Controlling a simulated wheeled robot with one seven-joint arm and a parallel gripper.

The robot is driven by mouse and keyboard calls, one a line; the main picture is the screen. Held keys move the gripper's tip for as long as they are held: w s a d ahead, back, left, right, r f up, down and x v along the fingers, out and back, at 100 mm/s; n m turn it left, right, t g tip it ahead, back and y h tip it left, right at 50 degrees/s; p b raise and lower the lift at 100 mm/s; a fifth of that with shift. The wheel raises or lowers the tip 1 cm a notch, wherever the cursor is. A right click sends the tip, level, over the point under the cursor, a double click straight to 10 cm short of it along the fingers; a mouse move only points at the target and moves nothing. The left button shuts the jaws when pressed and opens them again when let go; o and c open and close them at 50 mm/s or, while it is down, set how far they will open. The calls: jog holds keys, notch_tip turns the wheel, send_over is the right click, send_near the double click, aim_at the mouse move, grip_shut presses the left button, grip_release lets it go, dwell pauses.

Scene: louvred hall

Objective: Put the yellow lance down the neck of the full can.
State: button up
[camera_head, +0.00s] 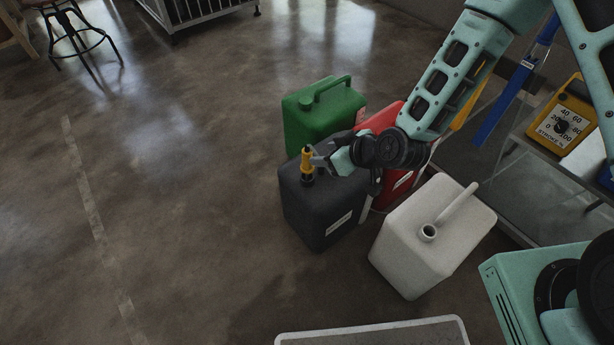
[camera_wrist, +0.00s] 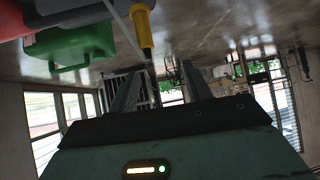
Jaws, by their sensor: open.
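The yellow lance (camera_head: 307,159) stands upright at the neck of the black can (camera_head: 318,208), its lower part hidden. In the wrist view, which is upside down, the lance (camera_wrist: 142,28) shows just beyond my fingertips. My gripper (camera_head: 318,160) is open beside the lance, to its right in the head view; its spread fingers (camera_wrist: 160,76) have nothing held between them. A white can (camera_head: 430,235) with an open neck stands to the right of the black one. A green can (camera_head: 325,118) and a red can (camera_head: 398,190) stand behind. I cannot tell which can is full.
My arm covers part of the red can. A bench with a yellow dial box (camera_head: 565,118) is at the right. A pale-edged panel (camera_head: 375,333) lies at the bottom. A stool (camera_head: 78,38) is far left. The floor left of the cans is clear.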

jog(key=t+b, duration=0.1)
jog(key=b, duration=0.1)
send_near(308, 158)
jog(key=f, duration=0.2)
jog(key=shift+m, duration=0.4)
jog(key=shift+w+d+r+b+x, duration=0.15)
jog(key=shift+b+x, duration=0.6)
jog(key=shift+x, duration=1)
jog(key=shift+w+r+b+x, duration=0.15)
jog(key=shift+b+x, duration=0.65)
jog(key=shift+x, duration=1)
jog(key=shift+w+d+b+x, duration=0.15)
jog(key=shift+b+x, duration=0.6)
jog(key=shift+x, duration=1)
jog(key=shift+a, duration=0.1)
grip_shut()
